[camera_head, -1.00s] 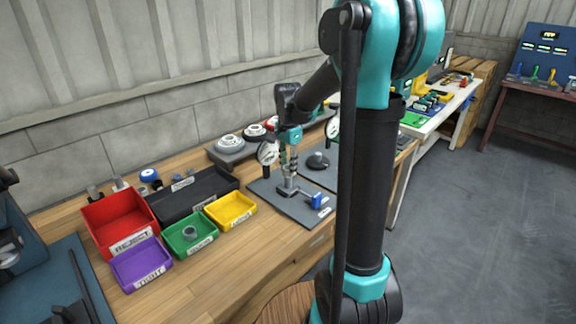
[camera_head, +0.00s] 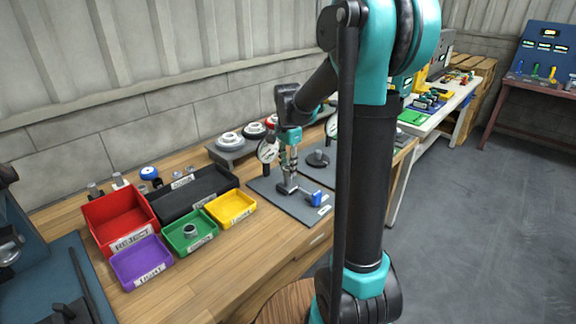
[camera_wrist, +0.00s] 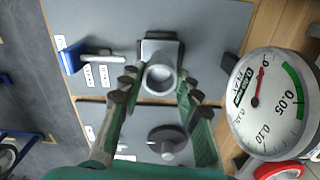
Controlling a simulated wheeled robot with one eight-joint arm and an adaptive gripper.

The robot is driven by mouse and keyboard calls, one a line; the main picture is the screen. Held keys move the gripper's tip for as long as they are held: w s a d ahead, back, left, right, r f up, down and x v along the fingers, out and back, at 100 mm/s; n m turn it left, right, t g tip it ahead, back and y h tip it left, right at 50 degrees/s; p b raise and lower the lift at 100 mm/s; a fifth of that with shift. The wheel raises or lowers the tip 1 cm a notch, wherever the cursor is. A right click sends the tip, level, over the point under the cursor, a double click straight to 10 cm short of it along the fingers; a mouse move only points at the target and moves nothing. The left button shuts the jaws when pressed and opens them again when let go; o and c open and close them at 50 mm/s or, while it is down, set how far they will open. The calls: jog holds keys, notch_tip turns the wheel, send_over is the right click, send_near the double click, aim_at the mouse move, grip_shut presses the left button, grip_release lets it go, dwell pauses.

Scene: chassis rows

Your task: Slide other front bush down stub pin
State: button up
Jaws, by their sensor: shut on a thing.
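My gripper (camera_wrist: 159,82) is shut on a grey ring-shaped bush (camera_wrist: 160,88), which sits between the fingertips in the wrist view. The bush's round opening faces the camera. In the head view my gripper (camera_head: 290,166) points down over a grey fixture with a square base (camera_head: 288,188) on a dark plate (camera_head: 268,189). The stub pin is hidden behind the gripper and bush, so I cannot tell how far the bush is down it. Another grey bush (camera_head: 189,230) lies in the green bin (camera_head: 205,241).
A dial gauge (camera_wrist: 268,100) stands close to the right of my fingers. A blue-handled clamp (camera_wrist: 72,58) is on the plate's other side. A second plate carries a dark round post (camera_wrist: 167,139). Red (camera_head: 97,222), purple (camera_head: 128,281) and yellow (camera_head: 245,218) bins stand left of the fixture in the head view.

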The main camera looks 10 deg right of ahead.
jog(key=shift+f, duration=0.3)
dwell(0.4)
jog(key=shift+f, duration=0.65)
jog(key=o, duration=1.3)
notch_tip(320, 180, up, 12)
jog(key=shift+s, duration=0.1)
